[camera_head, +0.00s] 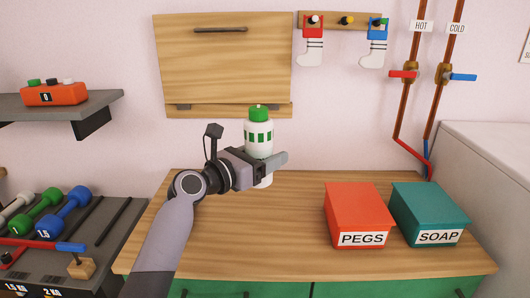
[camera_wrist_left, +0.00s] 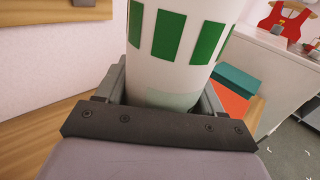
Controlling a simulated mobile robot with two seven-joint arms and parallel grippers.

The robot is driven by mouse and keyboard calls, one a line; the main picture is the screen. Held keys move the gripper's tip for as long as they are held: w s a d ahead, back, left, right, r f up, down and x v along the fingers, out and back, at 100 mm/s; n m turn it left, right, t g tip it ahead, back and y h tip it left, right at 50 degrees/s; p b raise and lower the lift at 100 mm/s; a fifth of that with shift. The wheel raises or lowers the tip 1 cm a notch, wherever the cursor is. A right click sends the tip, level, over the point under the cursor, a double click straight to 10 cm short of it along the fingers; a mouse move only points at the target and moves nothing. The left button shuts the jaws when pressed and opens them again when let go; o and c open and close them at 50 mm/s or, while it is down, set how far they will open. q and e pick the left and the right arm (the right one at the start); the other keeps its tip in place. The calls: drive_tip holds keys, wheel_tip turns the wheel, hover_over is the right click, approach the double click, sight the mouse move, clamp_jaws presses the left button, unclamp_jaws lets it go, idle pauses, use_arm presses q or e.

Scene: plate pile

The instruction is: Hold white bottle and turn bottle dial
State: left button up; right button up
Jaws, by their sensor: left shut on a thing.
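The white bottle (camera_head: 258,143) has a band of green rectangles and a green cap or dial (camera_head: 259,114) on top. My left gripper (camera_head: 266,170) is shut around its lower body and holds it upright over the wooden counter, near the wall. In the left wrist view the white bottle (camera_wrist_left: 178,40) stands between the fingers of my left gripper (camera_wrist_left: 165,100); its top is out of frame there. I cannot tell whether the bottle's base touches the counter. My right gripper is not in view.
A red PEGS box (camera_head: 358,210) and a teal SOAP box (camera_head: 428,210) stand on the right of the counter (camera_head: 240,245). A wooden panel (camera_head: 222,62) is on the wall behind the bottle. Dumbbells (camera_head: 65,213) lie on a rack at left. The counter's front middle is clear.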

use_arm(q)
wheel_tip(320, 180, down, 10)
drive_tip(key=b, duration=0.8)
drive_tip(key=shift+f+b, duration=1.2)
drive_tip(key=shift+b, duration=0.35)
drive_tip(key=shift+f, duration=0.2)
